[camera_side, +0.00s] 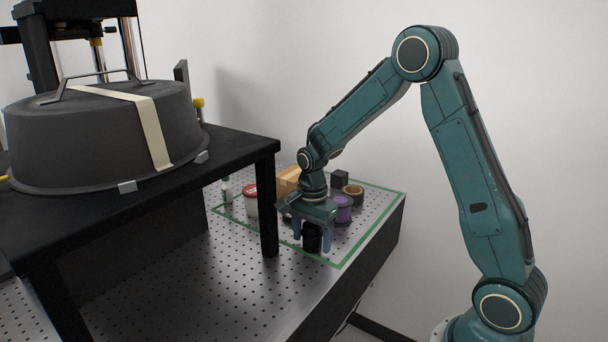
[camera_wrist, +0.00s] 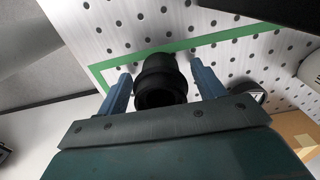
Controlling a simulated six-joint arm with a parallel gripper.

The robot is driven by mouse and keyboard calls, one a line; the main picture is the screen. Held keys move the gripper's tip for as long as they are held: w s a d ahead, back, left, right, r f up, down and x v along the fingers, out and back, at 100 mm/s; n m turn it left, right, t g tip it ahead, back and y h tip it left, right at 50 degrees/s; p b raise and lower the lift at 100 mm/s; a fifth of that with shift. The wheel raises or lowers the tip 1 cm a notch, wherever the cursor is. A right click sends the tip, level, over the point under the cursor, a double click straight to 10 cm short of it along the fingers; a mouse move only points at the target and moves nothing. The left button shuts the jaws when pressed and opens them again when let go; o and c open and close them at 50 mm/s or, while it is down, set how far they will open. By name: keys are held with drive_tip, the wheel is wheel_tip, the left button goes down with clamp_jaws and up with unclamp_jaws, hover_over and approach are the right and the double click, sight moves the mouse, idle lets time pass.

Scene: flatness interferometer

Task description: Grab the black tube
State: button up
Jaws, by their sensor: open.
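The black tube (camera_wrist: 160,82) stands on the perforated metal table, near the green tape line. It also shows in the side view (camera_side: 312,238), partly covered by my gripper. My gripper (camera_side: 312,250) is above and around it, pointing down, with one blue finger on each side of the tube. In the wrist view my gripper (camera_wrist: 162,84) is open, and a gap shows between each finger and the tube. I cannot tell exactly how far down the fingers reach along it.
A green tape outline (camera_side: 372,232) marks the work area. A purple spool (camera_side: 342,209), a tan tape roll (camera_side: 353,191), a black block (camera_side: 340,178), a cardboard box (camera_side: 287,183) and a white tub with a red lid (camera_side: 251,204) stand close behind. A black raised table (camera_side: 240,150) stands left.

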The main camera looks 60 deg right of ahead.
sight(312, 228)
drive_tip(key=c, duration=0.9)
drive_tip(key=shift+r, duration=0.2)
wheel_tip(312, 228, up, 20)
drive_tip(key=shift+f, duration=0.15)
idle(0.3)
idle(0.4)
